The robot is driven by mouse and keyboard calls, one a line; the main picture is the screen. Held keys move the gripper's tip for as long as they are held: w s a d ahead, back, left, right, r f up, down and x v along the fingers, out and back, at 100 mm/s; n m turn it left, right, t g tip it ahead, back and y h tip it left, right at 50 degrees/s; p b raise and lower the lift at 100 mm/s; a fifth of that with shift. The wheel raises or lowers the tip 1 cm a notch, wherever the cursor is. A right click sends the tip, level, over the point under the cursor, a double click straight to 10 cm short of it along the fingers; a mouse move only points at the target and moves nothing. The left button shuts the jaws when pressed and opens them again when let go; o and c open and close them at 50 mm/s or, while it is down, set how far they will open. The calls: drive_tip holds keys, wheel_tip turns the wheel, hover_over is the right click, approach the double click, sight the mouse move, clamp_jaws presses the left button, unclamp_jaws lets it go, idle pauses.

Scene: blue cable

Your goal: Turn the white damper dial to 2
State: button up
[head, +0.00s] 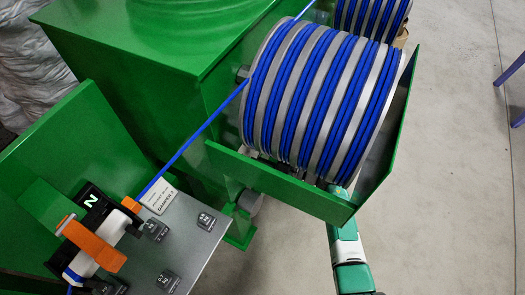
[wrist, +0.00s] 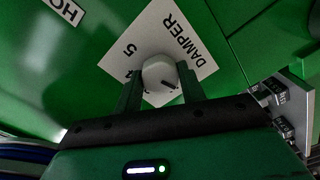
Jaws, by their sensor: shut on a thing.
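The white damper dial (wrist: 158,70) is in the wrist view, on a white diamond-shaped plate (wrist: 192,48) lettered DAMPER, with a 5 and part of a 4 readable. A dark mark shows on the dial's lower right; which number it stands for I cannot tell. My gripper (wrist: 160,80) has one finger on each side of the dial and is shut on it. In the head view the dial and my gripper are hidden behind the green guard panel; only my arm shows below it.
A drum of blue cable (head: 315,95) sits above the green guard panel (head: 285,185) in the head view. Open concrete floor (head: 455,180) lies at right.

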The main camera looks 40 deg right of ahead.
drive_tip(key=o, duration=1)
drive_tip(key=shift+c, duration=0.2)
drive_tip(key=p+v, duration=0.3)
drive_tip(key=v, duration=0.4)
drive_tip(key=shift+s+d, duration=0.15)
drive_tip(key=shift+s, duration=0.25)
